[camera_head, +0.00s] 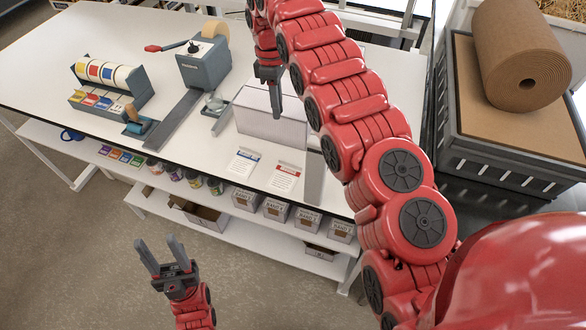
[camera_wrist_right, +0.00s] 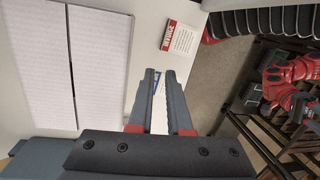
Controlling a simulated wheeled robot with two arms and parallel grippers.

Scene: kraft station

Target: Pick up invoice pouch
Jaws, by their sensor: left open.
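A white pouch with a red header (camera_head: 286,175) lies flat near the front edge of the white table. In the right wrist view the same red-headed pouch (camera_wrist_right: 182,40) lies past my fingertips; its header seems to read INVOICE. A similar pouch with a blue header (camera_head: 243,163) lies left of it and shows partly between my fingers in the wrist view (camera_wrist_right: 157,90). My right gripper (camera_head: 276,112) is open and empty above the table, behind the pouches, pointing down. My left gripper (camera_head: 158,247) is open and empty in front of the table, over the floor.
A white carton (camera_head: 262,120) stands behind the pouches, close to my right gripper. A tape dispenser (camera_head: 204,62) and a label roll holder (camera_head: 105,82) stand further left. A black crate (camera_head: 505,160) with a brown roll (camera_head: 520,55) is at right.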

